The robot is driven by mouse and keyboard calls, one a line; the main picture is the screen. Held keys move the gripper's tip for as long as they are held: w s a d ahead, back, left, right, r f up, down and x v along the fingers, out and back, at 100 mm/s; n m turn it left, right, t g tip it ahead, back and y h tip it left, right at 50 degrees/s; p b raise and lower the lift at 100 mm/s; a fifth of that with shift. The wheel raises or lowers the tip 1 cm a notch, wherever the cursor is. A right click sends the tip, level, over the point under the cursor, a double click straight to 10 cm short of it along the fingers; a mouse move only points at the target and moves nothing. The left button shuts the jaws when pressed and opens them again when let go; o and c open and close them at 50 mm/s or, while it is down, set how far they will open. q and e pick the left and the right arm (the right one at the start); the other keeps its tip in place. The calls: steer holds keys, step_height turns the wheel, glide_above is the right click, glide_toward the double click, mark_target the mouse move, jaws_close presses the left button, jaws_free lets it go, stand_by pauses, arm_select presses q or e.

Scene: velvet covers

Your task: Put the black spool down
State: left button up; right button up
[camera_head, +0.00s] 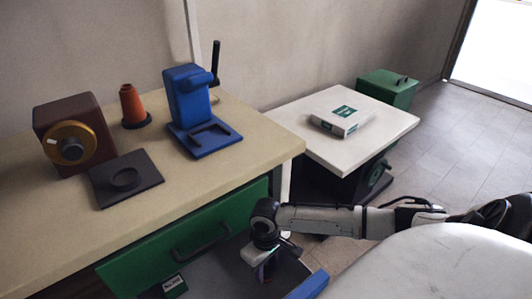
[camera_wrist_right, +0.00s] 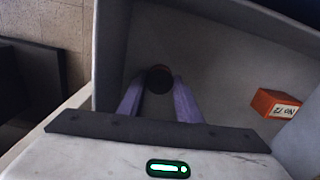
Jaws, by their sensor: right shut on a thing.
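My right gripper (camera_head: 266,268) reaches down over an open grey drawer (camera_head: 222,270) below the workbench. In the right wrist view its two purple fingers (camera_wrist_right: 159,98) are shut on a round black thing, the black spool (camera_wrist_right: 158,78), seen end-on. The drawer's grey wall (camera_wrist_right: 110,50) and floor show around and below the fingers. I cannot tell whether the spool touches the drawer floor. In the head view the spool is mostly hidden by the gripper. My left gripper is in neither view.
An orange labelled box (camera_wrist_right: 275,104) lies in the drawer right of the fingers. A green labelled box (camera_head: 175,286) is at the drawer's left. On the bench (camera_head: 235,165) stand a blue device (camera_head: 188,97), an orange cone (camera_head: 131,104) and a black plate (camera_head: 150,182).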

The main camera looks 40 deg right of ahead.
mark_target(266, 273)
steer(key=shift+f, duration=0.15)
steer(key=o, duration=1.1)
step_height(266, 273, up, 12)
steer(key=p, duration=0.3)
steer(key=shift+r, duration=0.2)
